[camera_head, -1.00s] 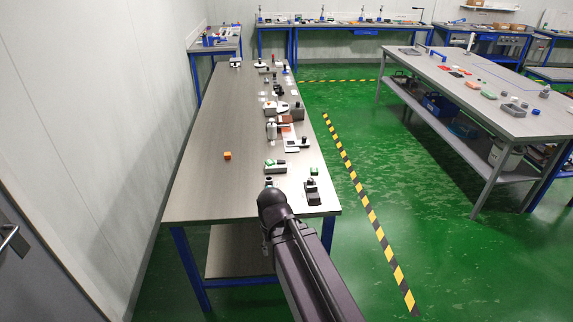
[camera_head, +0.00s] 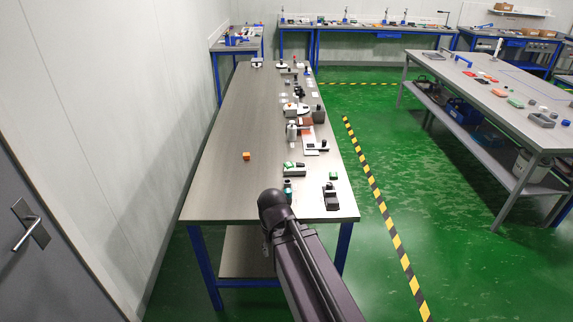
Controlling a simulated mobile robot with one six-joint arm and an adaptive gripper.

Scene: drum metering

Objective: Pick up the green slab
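A flat green piece (camera_head: 515,102) lies on the right-hand table and looks like a slab. Smaller green pieces are on the near long table: one on a white-and-dark device (camera_head: 293,169) and a small green block (camera_head: 333,176) near the right edge. I cannot tell for certain which of these is the green slab. My dark arm reaches up from the bottom, its rounded joint in front of the near table's front edge. My gripper is not visible.
The near long table (camera_head: 225,160) holds an orange cube (camera_head: 246,156) and a row of devices along its right side; its left part is mostly clear. Green floor with a striped line (camera_head: 372,185) separates it from the right-hand table (camera_head: 470,90). A grey door (camera_head: 45,235) is at left.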

